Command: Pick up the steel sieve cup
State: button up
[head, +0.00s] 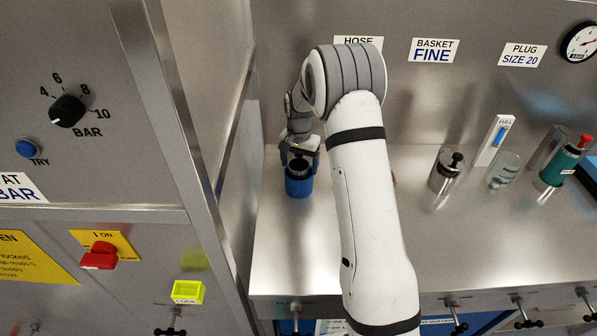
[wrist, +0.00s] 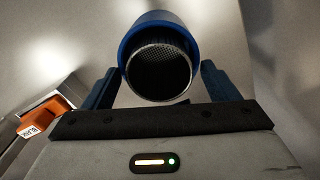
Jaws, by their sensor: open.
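The steel sieve cup (wrist: 160,72) shows in the wrist view as a round dark mesh with a bright metal rim. It sits in a blue round holder (wrist: 150,22). In the head view the blue holder (head: 299,186) stands on the steel worktop, left of my arm, with the cup's dark rim at its top. My gripper (head: 299,150) is right above it, pointing down. In the wrist view my gripper (wrist: 158,70) is open, with one dark blue finger on each side of the cup. I cannot tell whether the fingers touch it.
A steel canister with a black knob (head: 445,172), a glass jar (head: 505,172) and a green bottle with a red top (head: 562,168) stand on the right of the worktop. A steel cabinet (head: 100,150) bounds the left. An orange block (wrist: 45,117) shows in the wrist view.

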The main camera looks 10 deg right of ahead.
jog(key=shift+c, duration=0.2)
jog(key=c, duration=1.1)
jog(key=shift+r, duration=0.1)
